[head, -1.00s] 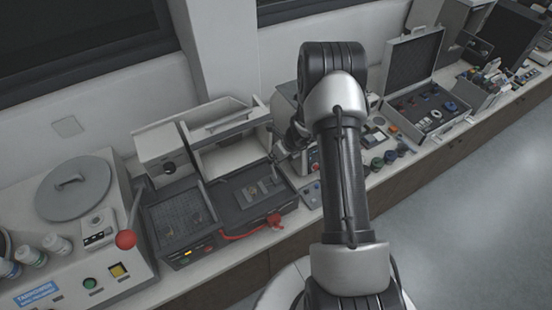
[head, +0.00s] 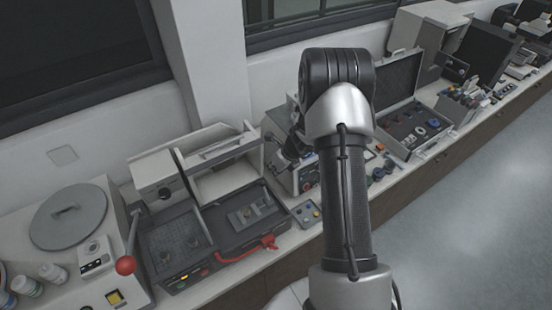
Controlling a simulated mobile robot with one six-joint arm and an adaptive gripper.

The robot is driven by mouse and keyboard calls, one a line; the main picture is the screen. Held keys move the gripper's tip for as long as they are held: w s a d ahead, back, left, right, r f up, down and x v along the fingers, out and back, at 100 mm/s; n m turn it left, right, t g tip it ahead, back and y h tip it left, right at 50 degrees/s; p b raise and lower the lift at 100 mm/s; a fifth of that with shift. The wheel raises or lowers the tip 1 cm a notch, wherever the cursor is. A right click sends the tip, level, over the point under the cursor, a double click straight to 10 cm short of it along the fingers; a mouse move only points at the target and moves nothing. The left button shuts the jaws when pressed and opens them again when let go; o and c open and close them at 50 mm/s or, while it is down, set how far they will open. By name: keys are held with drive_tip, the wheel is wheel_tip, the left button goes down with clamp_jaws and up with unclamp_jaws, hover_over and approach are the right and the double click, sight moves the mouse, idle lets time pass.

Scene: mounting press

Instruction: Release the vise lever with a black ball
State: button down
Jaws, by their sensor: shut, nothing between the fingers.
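I cannot make out a lever with a black ball; it is hidden or too small to tell. An open bench machine (head: 160,228) stands left of my arm, its hood raised. In its dark tray sits a small grey block (head: 250,215) that may be a vise. A red handle (head: 250,250) lies along the machine's front edge. My gripper (head: 284,160) shows only partly, dark and small, past the left side of my arm. It appears shut and empty, above the area between the open machine and a grey box with round controls (head: 306,178). My arm hides much of that box.
At left stands a grinder with a round grey lid (head: 68,217) and a red ball-topped lever (head: 125,265). A small control box (head: 306,213) sits at the bench front. An open case (head: 410,130) lies right of my arm. The floor (head: 480,220) at right is clear.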

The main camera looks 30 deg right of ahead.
drive_tip(key=r, duration=0.4)
drive_tip(key=shift+w+d+r+p, duration=0.2)
drive_tip(key=shift+d+p, duration=0.1)
drive_tip(key=shift+d, duration=0.1)
drive_tip(key=shift+f, duration=0.1)
